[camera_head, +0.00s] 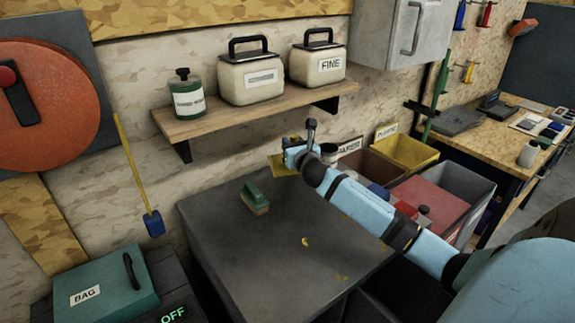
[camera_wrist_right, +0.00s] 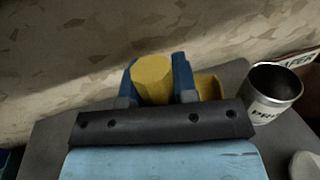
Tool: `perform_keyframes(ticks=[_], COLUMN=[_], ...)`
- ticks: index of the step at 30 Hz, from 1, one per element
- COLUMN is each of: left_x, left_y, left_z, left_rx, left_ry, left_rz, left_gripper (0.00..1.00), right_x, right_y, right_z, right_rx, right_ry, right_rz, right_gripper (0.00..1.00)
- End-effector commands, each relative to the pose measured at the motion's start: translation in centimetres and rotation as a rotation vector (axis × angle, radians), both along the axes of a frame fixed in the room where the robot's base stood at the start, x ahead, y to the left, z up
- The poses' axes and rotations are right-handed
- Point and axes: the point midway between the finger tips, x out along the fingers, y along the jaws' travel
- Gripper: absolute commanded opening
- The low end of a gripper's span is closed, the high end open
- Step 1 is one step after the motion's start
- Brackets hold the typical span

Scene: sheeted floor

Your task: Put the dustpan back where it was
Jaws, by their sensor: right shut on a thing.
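My right gripper (camera_head: 291,158) is above the back right part of the dark grey bench top (camera_head: 290,270). It is shut on a yellow thing that I take to be the dustpan (camera_head: 277,166); its flat part sticks out to the left of the gripper. In the right wrist view, the gripper's blue fingers (camera_wrist_right: 155,82) stand on both sides of a round yellow handle (camera_wrist_right: 152,76). Another yellow part (camera_wrist_right: 209,88) shows behind the right finger. The arm hides much of the dustpan. My left gripper is not in view.
A green hand brush (camera_head: 256,198) and small yellowish scraps (camera_head: 305,241) lie on the bench top. A wooden shelf (camera_head: 255,105) with jars is above. A metal cup (camera_wrist_right: 272,90) and bins (camera_head: 405,152) stand to the right. A long-handled blue tool (camera_head: 153,222) leans at left.

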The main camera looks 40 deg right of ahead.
Motion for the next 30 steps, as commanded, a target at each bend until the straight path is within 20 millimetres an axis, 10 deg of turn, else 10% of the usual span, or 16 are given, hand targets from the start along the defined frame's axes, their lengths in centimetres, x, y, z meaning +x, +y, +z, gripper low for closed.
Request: perform_keyframes(ticks=[12,24,25,30], left_x=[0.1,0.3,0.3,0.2], left_y=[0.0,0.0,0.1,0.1], left_z=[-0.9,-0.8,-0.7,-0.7], left_rx=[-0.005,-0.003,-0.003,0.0], left_ry=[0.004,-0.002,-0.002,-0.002], left_rz=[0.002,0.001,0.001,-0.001], left_gripper=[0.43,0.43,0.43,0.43], right_x=[0.0,0.0,0.0,0.0], right_y=[0.0,0.0,0.0,0.0], right_z=[-4.8,-5.5,-5.5,-5.4], right_rx=[0.002,-0.002,-0.002,-0.002], right_ry=[0.0,0.0,0.001,0.001], right_rz=[-0.002,0.0,0.0,0.0], right_gripper=[0.0,0.0,0.29,0.52])
